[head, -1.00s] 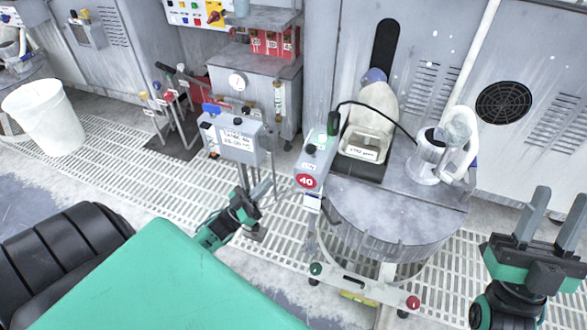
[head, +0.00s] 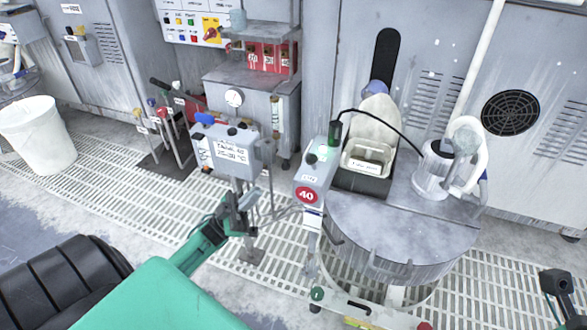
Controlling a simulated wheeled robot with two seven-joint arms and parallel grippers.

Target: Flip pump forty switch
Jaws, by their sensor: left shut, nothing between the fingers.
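A grey box on a post (head: 228,150) stands left of centre, with a white label that seems to read "Table 40" and a temperature in °C. It has a blue part and dark knobs on top. A second grey box (head: 312,172) with a red round "40" sign stands at the left edge of the round platen. I cannot tell which small part is the pump forty switch. My left gripper (head: 243,203) is shut and empty, below the labelled box and apart from the "40" box. Only a dark piece of my right arm shows at the lower right; its fingers are out of view.
The round metal platen (head: 385,235) holds a tray (head: 367,160) and a metal canister (head: 433,170). Levers (head: 165,130) and a white bin (head: 38,135) stand to the left. A cabinet with a gauge (head: 250,105) is behind. Open grating (head: 110,155) covers the floor.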

